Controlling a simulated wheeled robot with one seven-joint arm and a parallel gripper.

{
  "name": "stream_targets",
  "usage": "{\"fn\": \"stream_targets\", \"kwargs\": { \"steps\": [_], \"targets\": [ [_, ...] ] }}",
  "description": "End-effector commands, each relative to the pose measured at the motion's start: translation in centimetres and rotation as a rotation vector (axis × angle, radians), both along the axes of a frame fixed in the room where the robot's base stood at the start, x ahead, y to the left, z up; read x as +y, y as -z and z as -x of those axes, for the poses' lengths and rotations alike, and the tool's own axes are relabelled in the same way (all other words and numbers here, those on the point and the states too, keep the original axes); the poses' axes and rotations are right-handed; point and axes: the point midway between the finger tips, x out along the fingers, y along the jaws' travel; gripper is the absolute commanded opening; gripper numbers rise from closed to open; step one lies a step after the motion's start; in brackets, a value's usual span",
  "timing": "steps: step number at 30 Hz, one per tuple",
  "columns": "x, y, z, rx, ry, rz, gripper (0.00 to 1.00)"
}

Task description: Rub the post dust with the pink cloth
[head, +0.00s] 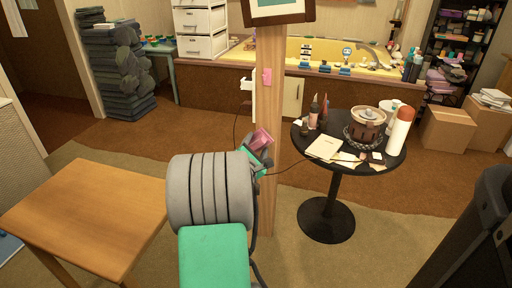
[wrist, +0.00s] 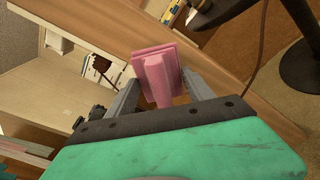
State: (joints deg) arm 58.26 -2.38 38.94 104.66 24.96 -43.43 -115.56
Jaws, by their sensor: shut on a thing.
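The pink cloth (head: 262,138) is a folded block in my gripper (head: 256,152), close beside the wooden post (head: 269,105) in the head view. In the wrist view the cloth (wrist: 155,66) sits between the two grey fingers of my gripper (wrist: 160,82), which is shut on it. The post (wrist: 105,30) runs diagonally behind the cloth there. I cannot tell whether the cloth touches the post. A small pink patch (head: 267,77) shows higher on the post; I cannot tell if it is the dust. No other dust can be made out.
A round black table (head: 336,190) with bottles, papers and a pot (head: 367,121) stands right of the post. A wooden table (head: 85,212) is at left. A framed picture (head: 278,8) hangs high on the post. Carpet between the tables is mostly free.

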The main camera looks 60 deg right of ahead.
Motion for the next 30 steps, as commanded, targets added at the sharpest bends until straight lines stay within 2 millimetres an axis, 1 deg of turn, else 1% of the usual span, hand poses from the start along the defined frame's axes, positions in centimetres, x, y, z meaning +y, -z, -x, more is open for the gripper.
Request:
{"fn": "stream_targets", "kwargs": {
  "steps": [30],
  "targets": [
    [-1.8,-0.1,-0.3,0.0,0.001,0.001,0.29]
  ]
}}
